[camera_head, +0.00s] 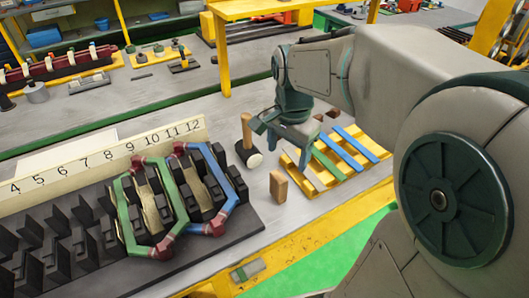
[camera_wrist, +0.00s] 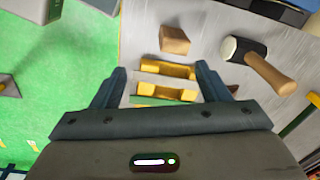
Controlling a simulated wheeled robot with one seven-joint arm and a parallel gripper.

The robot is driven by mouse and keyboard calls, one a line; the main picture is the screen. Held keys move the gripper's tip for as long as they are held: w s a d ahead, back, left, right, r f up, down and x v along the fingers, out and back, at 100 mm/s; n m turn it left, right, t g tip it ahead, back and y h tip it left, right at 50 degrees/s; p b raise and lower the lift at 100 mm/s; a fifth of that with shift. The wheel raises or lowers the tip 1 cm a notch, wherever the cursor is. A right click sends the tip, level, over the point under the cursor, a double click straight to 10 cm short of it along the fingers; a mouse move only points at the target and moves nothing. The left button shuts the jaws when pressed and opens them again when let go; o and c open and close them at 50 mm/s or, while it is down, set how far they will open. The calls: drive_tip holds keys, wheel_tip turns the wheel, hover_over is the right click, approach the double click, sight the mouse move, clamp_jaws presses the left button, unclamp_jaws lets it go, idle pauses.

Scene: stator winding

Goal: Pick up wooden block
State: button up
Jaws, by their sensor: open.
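The wooden block (camera_head: 278,186) is a small brown block on the grey table, near its yellow front edge. In the wrist view the wooden block (camera_wrist: 174,40) lies beyond the fingertips, a little right of the middle between them. My gripper (camera_head: 281,142) hangs above the table, behind the block in the head view and apart from it. In the wrist view my gripper (camera_wrist: 161,72) has its two fingers spread, with nothing held between them. Yellow pieces (camera_wrist: 167,70) show below, between the fingers.
A yellow rack (camera_head: 318,181) with blue and green strips lies to the right. The black numbered rack (camera_head: 215,250) with coloured coils is to the left.

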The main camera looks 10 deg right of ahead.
sight(280, 175)
drive_tip(key=w+f+m, duration=0.2)
drive_tip(key=w+m, duration=0.1)
drive_tip(key=shift+w+f+g+b, duration=0.15)
drive_tip(key=shift+f+g+b, duration=0.1)
drive_tip(key=shift+g+b, duration=0.15)
wheel_tip(280, 175, down, 8)
drive_tip(key=shift+f, duration=0.1)
drive_tip(key=f, duration=0.5)
drive_tip(key=shift+w, duration=0.25)
drive_tip(key=shift+r, duration=0.1)
drive_tip(key=c, duration=1.4)
drive_tip(key=shift+o, duration=0.2)
drive_tip(key=shift+r, duration=0.1)
